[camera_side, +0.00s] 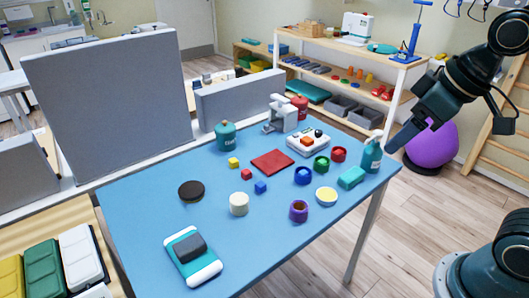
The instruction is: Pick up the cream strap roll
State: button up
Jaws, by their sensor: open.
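A cream strap roll (239,204) stands upright on the blue table (264,265), left of the middle, with clear table around it. My gripper (392,147) is above the table's right end, far to the right of the cream roll and apart from it. It is open, and nothing shows in it; its fingers are seen nearly edge-on. Its tip appears close to a teal pump bottle (371,158); whether they touch I cannot tell.
Blue (303,176), green (321,165), red (339,155) and purple (298,212) rolls stand to the right. A pale yellow round item (326,195), a dark disc (191,191), small cubes (247,174) and a teal-white device (193,257) lie around. Grey panels (110,105) stand behind.

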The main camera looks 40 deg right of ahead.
jog(key=w+a+f+n+y, duration=0.1)
jog(key=w+a+n, duration=0.2)
jog(key=w, duration=0.6)
jog(key=n+g+y, duration=0.2)
jog(key=n, duration=0.4)
send_over(240, 198)
jog(key=s+d, duration=0.3)
jog(key=d, duration=0.1)
notch_tip(240, 198, down, 18)
jog(key=shift+d+r, duration=0.1)
jog(key=shift+x, duration=4.3)
jog(key=shift+s, duration=0.1)
jog(key=shift+s+a+x, duration=0.1)
jog(key=shift+x, duration=1.2)
jog(key=shift+s+a+x, duration=0.1)
jog(key=shift+s+x, duration=0.05)
jog(key=shift+x, duration=1.15)
